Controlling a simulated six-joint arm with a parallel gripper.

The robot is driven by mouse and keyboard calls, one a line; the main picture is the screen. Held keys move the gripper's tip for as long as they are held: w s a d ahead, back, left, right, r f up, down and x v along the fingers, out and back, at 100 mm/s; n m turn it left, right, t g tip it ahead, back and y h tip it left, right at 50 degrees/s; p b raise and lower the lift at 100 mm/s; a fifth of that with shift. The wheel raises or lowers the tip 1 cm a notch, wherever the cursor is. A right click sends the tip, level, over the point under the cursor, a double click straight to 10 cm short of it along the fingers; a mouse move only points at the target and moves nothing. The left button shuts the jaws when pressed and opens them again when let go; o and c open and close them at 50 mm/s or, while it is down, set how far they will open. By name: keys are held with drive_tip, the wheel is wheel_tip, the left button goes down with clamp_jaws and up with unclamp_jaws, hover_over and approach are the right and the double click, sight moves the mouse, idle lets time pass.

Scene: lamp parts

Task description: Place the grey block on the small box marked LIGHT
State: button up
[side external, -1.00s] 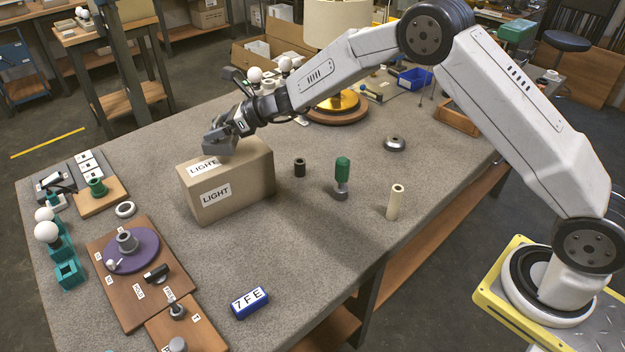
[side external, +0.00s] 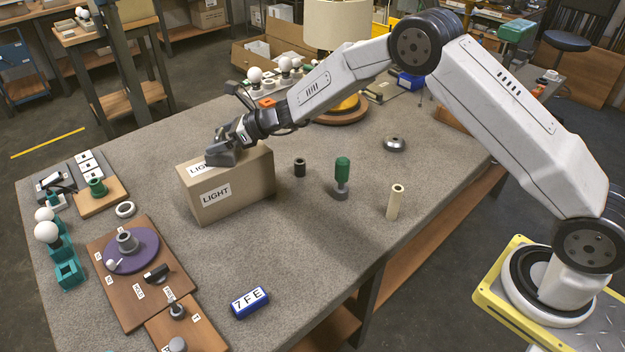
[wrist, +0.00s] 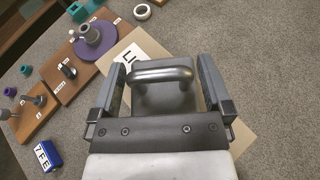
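The grey block (side external: 221,155) has a curved handle (wrist: 160,75) on top. It sits low over the left part of the top of the tan box (side external: 245,168), covering part of the LIGHT label there. A second LIGHT label (side external: 216,195) shows on the box's front face. My gripper (wrist: 160,82) points down at the block, with one finger on each side of it and its handle.
A black cylinder (side external: 299,167), a green-handled tool (side external: 342,177) and a cream tube (side external: 396,201) stand right of the box. Wooden boards with parts (side external: 137,280) lie to the front left. A blue 7FE block (side external: 249,302) lies in front. Bare tabletop surrounds the box.

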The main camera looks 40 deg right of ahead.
drive_tip(key=shift+r, duration=0.1)
drive_tip(key=shift+s+d+r, duration=0.2)
drive_tip(key=shift+s+d, duration=0.1)
drive_tip(key=v, duration=1.1)
drive_tip(key=shift+s+f, duration=0.15)
idle(0.4)
drive_tip(key=s+d+f+n+g+h, duration=0.1)
drive_tip(key=s+d+n+g+h, duration=0.1)
drive_tip(key=s+n, duration=0.7)
drive_tip(key=s+d+f+n+g+h, duration=0.1)
drive_tip(key=s+d+n+g+h, duration=0.1)
drive_tip(key=s+n, duration=0.7)
drive_tip(key=s+d+f+n+g+h, duration=0.2)
drive_tip(key=s+d+n+h, duration=0.2)
drive_tip(key=s+n, duration=0.5)
drive_tip(key=s+h, duration=0.1)
drive_tip(key=s, duration=0.2)
drive_tip(key=shift+g, duration=0.4)
